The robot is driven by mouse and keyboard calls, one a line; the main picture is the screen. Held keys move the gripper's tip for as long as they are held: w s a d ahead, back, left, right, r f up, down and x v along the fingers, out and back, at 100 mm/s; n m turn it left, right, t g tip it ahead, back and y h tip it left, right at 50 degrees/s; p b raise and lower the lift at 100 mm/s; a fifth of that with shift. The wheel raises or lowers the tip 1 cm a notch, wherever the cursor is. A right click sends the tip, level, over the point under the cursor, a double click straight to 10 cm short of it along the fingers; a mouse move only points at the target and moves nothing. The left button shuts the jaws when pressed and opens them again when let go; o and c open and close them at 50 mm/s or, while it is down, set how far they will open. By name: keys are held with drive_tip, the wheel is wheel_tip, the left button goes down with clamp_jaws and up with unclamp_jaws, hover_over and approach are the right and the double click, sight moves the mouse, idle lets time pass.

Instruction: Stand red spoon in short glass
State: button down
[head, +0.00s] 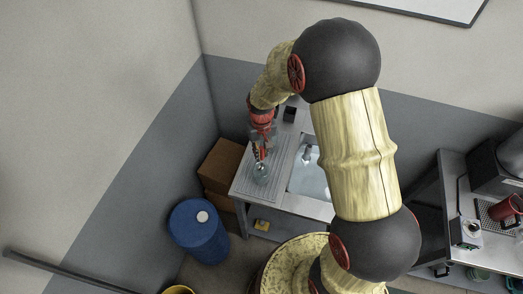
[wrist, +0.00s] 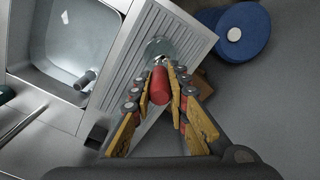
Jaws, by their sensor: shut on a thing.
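My gripper (wrist: 161,76) is shut on the red spoon (wrist: 160,88), whose thick red handle shows between the fingers in the wrist view. A small pale, shiny part shows just past the handle's far end, over the glass. The short glass (wrist: 157,47) is clear and stands on the ribbed drainboard. In the head view my gripper (head: 262,143) points down just above the glass (head: 261,173). The spoon is mostly hidden by the fingers there. I cannot tell whether its lower end is inside the rim.
The sink basin (head: 309,176) lies right of the ribbed drainboard (head: 243,186) in the head view. A blue barrel (head: 197,232) and brown boxes (head: 220,166) stand on the floor to the left. A red mug (head: 505,207) is on the right counter.

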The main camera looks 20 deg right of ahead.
sight(261, 148)
drive_tip(key=shift+f+b, duration=2.2)
drive_tip(key=shift+f, duration=1.4)
drive_tip(key=c, duration=1.7)
unclamp_jaws()
drive_tip(key=shift+o, duration=0.2)
wheel_tip(261, 148, up, 12)
